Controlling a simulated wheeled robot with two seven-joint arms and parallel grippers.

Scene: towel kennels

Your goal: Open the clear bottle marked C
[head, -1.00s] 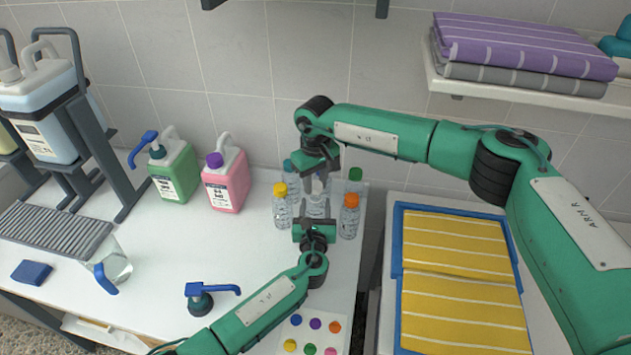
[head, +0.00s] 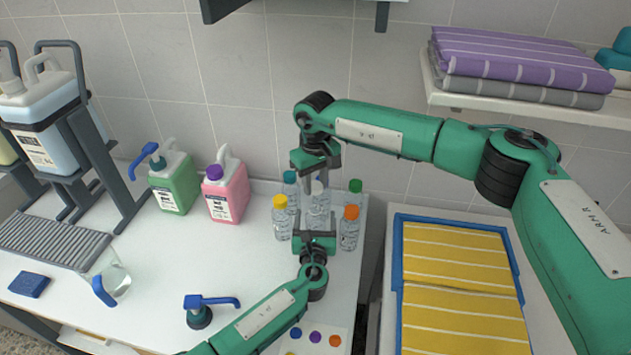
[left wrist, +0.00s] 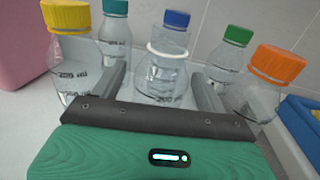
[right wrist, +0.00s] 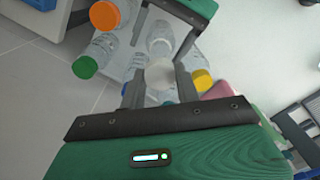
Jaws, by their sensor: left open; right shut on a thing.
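A clear bottle (left wrist: 162,80) stands between the fingers of my left gripper (left wrist: 160,95), which is open with a finger on each side. Its neck is bare, with a white ring at the mouth and no cap. My right gripper (right wrist: 160,85) is shut on a white cap (right wrist: 160,73). In the head view the cap (head: 317,187) is over the middle of the bottle group, just above the bare bottle. I cannot read a letter C on any bottle.
Clear bottles with yellow (left wrist: 67,15), teal (left wrist: 115,7), blue (left wrist: 177,19), green (left wrist: 238,36) and orange (left wrist: 278,64) caps stand close around. Pink (head: 228,190) and green (head: 174,182) jugs stand left. A blue-rimmed tray (head: 398,265) holds yellow towels. The counter's middle is mostly clear.

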